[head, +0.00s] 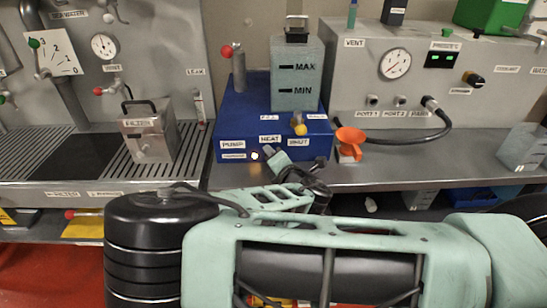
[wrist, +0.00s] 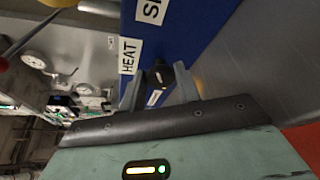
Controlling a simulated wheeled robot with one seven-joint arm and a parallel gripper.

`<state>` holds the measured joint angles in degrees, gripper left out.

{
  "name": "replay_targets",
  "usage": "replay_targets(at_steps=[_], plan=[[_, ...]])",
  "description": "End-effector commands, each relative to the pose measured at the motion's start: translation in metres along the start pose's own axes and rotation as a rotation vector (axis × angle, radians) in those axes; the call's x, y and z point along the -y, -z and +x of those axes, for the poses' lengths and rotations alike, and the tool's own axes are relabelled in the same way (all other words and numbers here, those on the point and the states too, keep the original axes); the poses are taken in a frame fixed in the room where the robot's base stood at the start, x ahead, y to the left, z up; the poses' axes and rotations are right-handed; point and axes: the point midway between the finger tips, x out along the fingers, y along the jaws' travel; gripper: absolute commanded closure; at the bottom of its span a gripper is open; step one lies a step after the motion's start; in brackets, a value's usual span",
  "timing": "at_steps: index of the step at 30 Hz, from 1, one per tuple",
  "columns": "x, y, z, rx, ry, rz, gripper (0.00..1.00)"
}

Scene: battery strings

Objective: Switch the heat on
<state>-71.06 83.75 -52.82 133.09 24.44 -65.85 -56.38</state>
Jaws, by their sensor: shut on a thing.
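The blue unit (head: 240,115) stands on the bench with labels PUMP, HEAT (head: 270,139) and SHUT on its front. The HEAT label also shows in the wrist view (wrist: 128,55). The heat switch (wrist: 158,76) is a small black knob with a white mark, close to that label. My gripper (wrist: 158,88) has one finger on each side of the knob and is shut on it. In the head view my gripper (head: 275,157) is at the unit's front below HEAT, and hides the knob. Which setting the knob is at, I cannot tell.
A clear tank (head: 297,75) marked MAX and MIN stands on the blue unit. A yellow knob (head: 300,129) is just right of HEAT. A metal filter box (head: 147,135) stands left.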

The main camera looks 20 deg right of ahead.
Motion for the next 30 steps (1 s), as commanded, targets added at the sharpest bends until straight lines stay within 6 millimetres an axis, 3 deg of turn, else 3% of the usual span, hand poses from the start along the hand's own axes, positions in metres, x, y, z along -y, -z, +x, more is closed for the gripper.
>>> replay_targets(at_steps=[3, 4, 6, 14, 19, 23, 30], plan=[[0.001, 0.0, 0.0, 0.001, 0.002, 0.001, 0.9], [0.001, 0.0, 0.0, 0.001, 0.002, 0.0, 0.62], [0.001, 0.0, 0.0, 0.001, 0.002, 0.0, 0.47], [0.0, 0.0, 0.0, 0.0, 0.001, -0.001, 0.47], [0.001, 0.001, -0.011, 0.0, 0.002, -0.001, 0.47], [0.002, 0.001, -0.035, -0.001, 0.003, -0.001, 0.47], [-0.005, -0.003, -0.093, -0.002, 0.004, -0.005, 0.47]])
